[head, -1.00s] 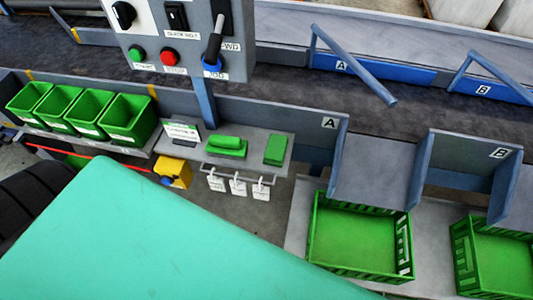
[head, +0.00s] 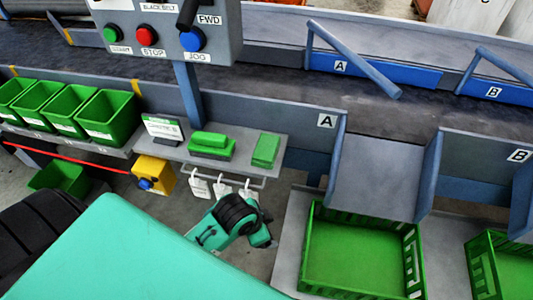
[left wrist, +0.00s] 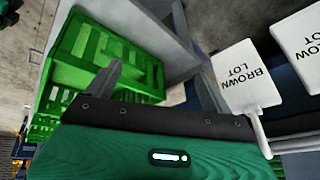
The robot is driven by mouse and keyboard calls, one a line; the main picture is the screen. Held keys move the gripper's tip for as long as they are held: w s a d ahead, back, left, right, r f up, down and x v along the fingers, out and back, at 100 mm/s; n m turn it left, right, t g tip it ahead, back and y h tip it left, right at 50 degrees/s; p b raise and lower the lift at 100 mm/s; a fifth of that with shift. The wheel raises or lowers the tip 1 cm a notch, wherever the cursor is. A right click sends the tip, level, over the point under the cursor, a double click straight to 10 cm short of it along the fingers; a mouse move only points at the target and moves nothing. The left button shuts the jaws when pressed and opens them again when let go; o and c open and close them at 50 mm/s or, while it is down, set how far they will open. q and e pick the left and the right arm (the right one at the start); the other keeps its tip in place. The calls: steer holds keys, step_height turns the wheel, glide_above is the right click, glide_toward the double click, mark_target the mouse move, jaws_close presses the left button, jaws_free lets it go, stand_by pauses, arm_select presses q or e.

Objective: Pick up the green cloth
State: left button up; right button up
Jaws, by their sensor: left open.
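The green cloth (head: 266,150) appears to be the flat folded piece at the right end of the small grey shelf. A thicker green block with a dark base (head: 211,145) lies to its left. My left gripper (left wrist: 163,82) is open in the left wrist view, with two grey fingers apart and nothing visible between them. In the head view a teal and black part of my arm shows below the shelf's front edge, in front of the hanging tags; its fingers cannot be made out there. The cloth is not visible in the left wrist view. My right gripper is not in view.
White tags (head: 222,189) hang from a rail below the shelf (head: 180,152); one also shows close in the left wrist view (left wrist: 246,75). A control panel post (head: 188,95) stands behind the shelf. Green crates (head: 413,262) sit right, green bins (head: 108,118) left.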

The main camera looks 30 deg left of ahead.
arm_select(q)
steer(key=w+d+r+m, duration=0.3)
steer(key=w+r+m, duration=0.6)
steer(key=r+m, duration=0.35)
steer(key=w+a+r+m+y, duration=0.3)
steer(key=a+r+m, duration=0.8)
steer(key=r+m, duration=0.15)
glide_toward(266, 146)
steer(key=shift+m, duration=0.3)
steer(key=x, duration=0.5)
steer(key=shift+w+a+r+b, duration=0.15)
steer(key=shift+w+b, duration=0.1)
steer(key=shift+b, duration=0.15)
steer(key=x, duration=0.4)
steer(key=shift+f, duration=0.7)
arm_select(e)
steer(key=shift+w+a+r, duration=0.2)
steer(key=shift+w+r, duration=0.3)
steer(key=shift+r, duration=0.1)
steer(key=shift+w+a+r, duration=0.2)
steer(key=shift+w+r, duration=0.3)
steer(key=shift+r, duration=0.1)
